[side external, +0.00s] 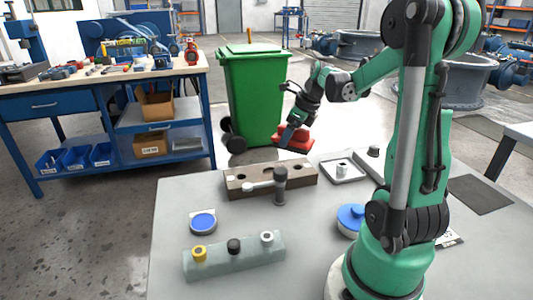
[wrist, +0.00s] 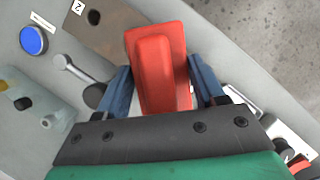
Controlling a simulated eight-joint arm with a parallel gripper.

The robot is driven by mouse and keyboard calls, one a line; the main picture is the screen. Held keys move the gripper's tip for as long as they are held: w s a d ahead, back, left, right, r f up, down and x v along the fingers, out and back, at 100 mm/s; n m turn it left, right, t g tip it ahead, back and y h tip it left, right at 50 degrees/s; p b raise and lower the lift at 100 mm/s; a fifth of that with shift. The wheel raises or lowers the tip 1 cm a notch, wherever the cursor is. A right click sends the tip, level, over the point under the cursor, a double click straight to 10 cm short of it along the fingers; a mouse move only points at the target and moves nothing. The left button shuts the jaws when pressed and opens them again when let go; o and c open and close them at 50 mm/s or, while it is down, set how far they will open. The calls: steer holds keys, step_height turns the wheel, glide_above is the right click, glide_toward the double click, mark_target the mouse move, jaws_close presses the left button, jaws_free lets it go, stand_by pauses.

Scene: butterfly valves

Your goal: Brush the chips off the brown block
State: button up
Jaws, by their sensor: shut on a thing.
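The brown block (side external: 240,179) lies on the grey table, a long low block with dark holes in its top. Part of it shows at the upper left of the wrist view (wrist: 118,36), with a white lettered tag. My gripper (side external: 291,136) is shut on a red, block-shaped brush (wrist: 160,68), one blue finger on each side. In the side view the red brush (side external: 296,140) appears above and beyond the block, apart from it. Its bristles are hidden in the wrist view. I cannot make out individual chips on the block.
A dark upright post (side external: 280,186) with a pale lever stands at the block's near side. A blue round button (side external: 203,222), a grey-green bar with several knobs (side external: 235,256) and a white tray (side external: 343,171) are also on the table. A green bin (side external: 253,95) stands beyond.

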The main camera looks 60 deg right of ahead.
mark_target(290, 169)
step_height(290, 169, down, 6)
steer(key=shift+r, duration=0.1)
steer(key=shift+w+a+f, duration=0.2)
steer(key=shift+w, duration=0.05)
steer(key=shift+c, duration=0.5)
steer(key=shift+w+a+f, duration=0.15)
steer(key=shift+w+a, duration=1)
steer(key=s+d, duration=0.2)
steer(key=d, duration=0.1)
steer(key=shift+s, duration=0.4)
steer(key=shift+s+a, duration=0.2)
steer(key=shift+a, duration=0.2)
steer(key=shift+w+a, duration=1.1)
steer(key=shift+w, duration=0.1)
steer(key=shift+s+d, duration=1.2)
steer(key=shift+r, duration=4.2)
